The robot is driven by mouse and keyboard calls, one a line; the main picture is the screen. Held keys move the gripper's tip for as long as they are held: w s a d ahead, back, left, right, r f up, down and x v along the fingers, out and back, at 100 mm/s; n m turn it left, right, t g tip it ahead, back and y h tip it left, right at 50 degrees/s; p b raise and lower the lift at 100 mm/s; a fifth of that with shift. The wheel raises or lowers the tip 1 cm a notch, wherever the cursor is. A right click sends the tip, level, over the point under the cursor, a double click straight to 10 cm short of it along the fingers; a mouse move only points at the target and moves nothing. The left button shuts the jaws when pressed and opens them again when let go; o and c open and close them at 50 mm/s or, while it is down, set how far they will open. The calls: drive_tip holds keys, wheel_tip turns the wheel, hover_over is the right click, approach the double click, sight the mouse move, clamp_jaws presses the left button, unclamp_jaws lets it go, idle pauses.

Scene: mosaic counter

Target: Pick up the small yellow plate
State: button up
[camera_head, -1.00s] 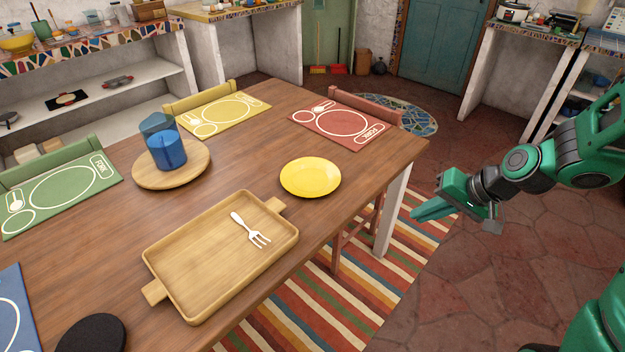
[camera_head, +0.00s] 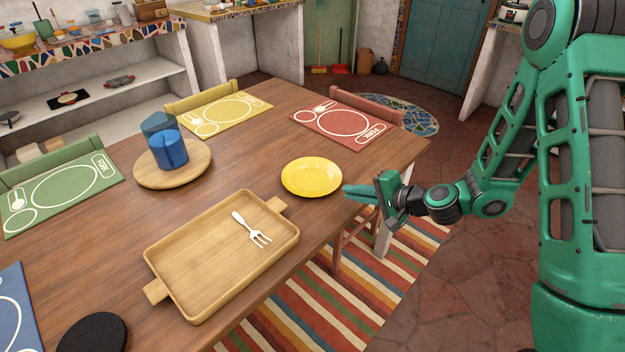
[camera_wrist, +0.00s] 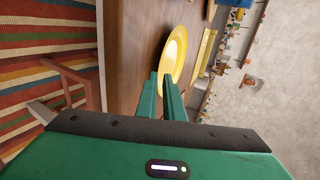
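The small yellow plate (camera_head: 311,177) lies flat on the wooden table (camera_head: 225,165), near its right edge. My green gripper (camera_head: 352,193) is just right of the plate, its fingers pointing left toward the rim. In the wrist view the plate (camera_wrist: 174,60) is straight ahead of the fingertips (camera_wrist: 167,82). The two fingers show a gap between them, with nothing held. I cannot tell whether a fingertip touches the rim.
A wooden tray (camera_head: 207,290) with a white fork (camera_head: 251,229) sits left of the plate. A round board (camera_head: 140,177) with a blue cup (camera_head: 169,150) is farther left. A red placemat (camera_head: 342,124) lies behind the plate. A red chair (camera_head: 365,105) stands at the far edge.

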sight(334, 188)
drive_tip(key=shift+x, duration=3.2)
drive_tip(key=shift+w+d, duration=0.15)
drive_tip(key=shift+d, duration=0.05)
clamp_jaws()
drive_tip(key=shift+r, duration=0.1)
